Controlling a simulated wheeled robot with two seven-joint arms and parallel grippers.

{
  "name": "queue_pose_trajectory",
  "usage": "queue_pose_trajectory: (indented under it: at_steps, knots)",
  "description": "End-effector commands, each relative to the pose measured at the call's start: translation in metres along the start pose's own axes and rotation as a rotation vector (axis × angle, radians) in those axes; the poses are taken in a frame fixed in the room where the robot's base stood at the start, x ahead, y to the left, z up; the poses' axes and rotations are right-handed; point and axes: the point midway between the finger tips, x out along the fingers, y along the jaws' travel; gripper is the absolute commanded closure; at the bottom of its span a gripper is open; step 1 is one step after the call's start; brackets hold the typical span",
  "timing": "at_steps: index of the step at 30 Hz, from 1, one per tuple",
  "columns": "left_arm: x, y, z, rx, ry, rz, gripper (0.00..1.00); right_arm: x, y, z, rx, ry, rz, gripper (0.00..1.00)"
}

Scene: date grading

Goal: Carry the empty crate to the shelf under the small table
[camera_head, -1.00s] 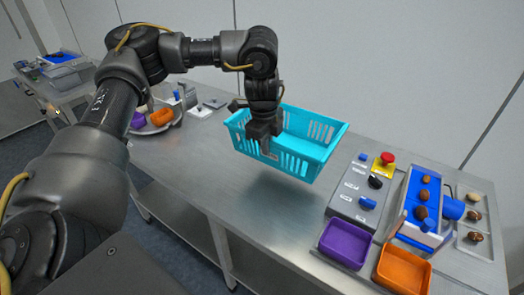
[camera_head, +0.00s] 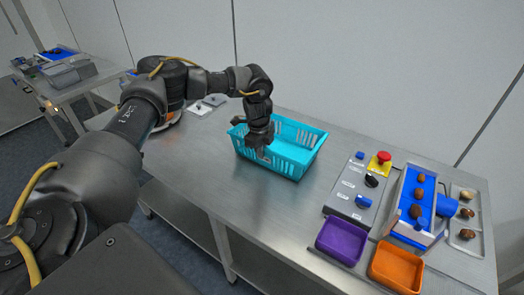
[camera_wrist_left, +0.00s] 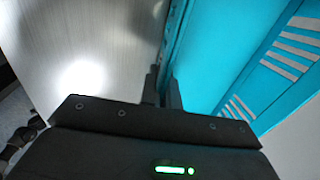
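The turquoise crate (camera_head: 292,160) is on or just above the steel table, upright and with nothing visible inside. My left gripper (camera_head: 261,150) is at its left near wall, fingers pointing down. In the left wrist view, its two fingers (camera_wrist_left: 163,92) are close together at the rim of the crate wall (camera_wrist_left: 215,60), which seems pinched between them. A smaller table (camera_head: 75,93) stands at the far left; its underside is mostly hidden. My right gripper is in no view.
The steel table (camera_head: 220,165) has free room around the crate. To the right are a control box (camera_head: 352,195), a purple tray (camera_head: 341,240), an orange tray (camera_head: 396,267) and a blue belt (camera_head: 420,205) with dates. My left arm hides things at the table's left end.

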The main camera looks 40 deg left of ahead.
Motion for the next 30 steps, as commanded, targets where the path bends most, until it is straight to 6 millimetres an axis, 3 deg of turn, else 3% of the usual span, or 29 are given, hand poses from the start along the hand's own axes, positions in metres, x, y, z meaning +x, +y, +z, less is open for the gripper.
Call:
queue_pose_trajectory:
  at_steps: [13, 18, 30]
  knots:
    - [0.0081, 0.0005, -0.0005, 0.0, 0.001, -0.002, 1.0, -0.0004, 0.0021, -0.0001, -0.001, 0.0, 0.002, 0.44]
    - [0.0079, 0.0009, -0.0003, 0.0, 0.0, -0.001, 0.76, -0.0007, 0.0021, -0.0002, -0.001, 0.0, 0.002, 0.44]
    - [0.0, -0.0002, 0.0, -0.001, 0.0, -0.003, 0.75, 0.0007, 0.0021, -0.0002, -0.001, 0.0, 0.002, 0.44]
